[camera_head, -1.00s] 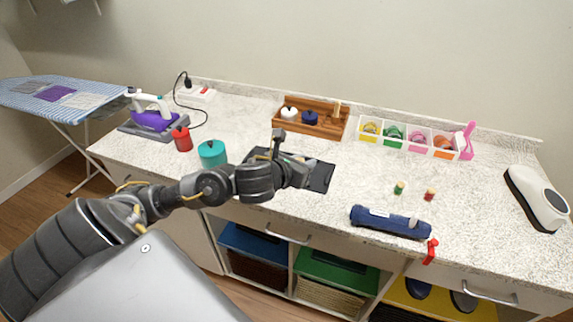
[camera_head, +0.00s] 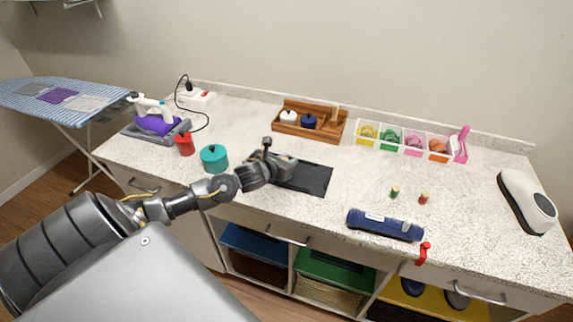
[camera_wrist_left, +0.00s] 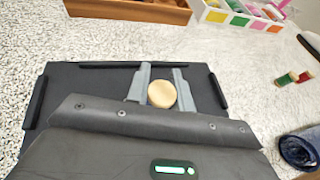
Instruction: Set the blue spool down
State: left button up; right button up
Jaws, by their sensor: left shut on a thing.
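My left gripper (camera_head: 277,167) is over the left part of a black tray (camera_head: 316,180) on the counter. In the left wrist view my left gripper (camera_wrist_left: 162,78) is shut on a spool, of which only the round pale wooden end (camera_wrist_left: 161,95) shows between the two grey fingers. The black tray (camera_wrist_left: 90,82) lies under the fingers in the wrist view. I cannot tell whether the spool touches it. My right gripper is not in view.
A green spool (camera_head: 395,192) and a red spool (camera_head: 424,198) stand right of the tray. A dark blue roll (camera_head: 385,225) lies at the front edge. A teal pot (camera_head: 214,158) stands left of the gripper. A wooden box (camera_head: 325,133) and a sorted bin (camera_head: 400,149) stand behind.

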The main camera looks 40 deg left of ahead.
pick_arm(q)
jog(key=shift+w+a+f, duration=0.35)
jog(key=shift+a+f, duration=0.15)
jog(key=shift+f, duration=0.2)
notch_tip(320, 180, down, 3)
jog(key=shift+p, duration=0.35)
jog(key=shift+f, duration=0.15)
jog(key=o, duration=0.9)
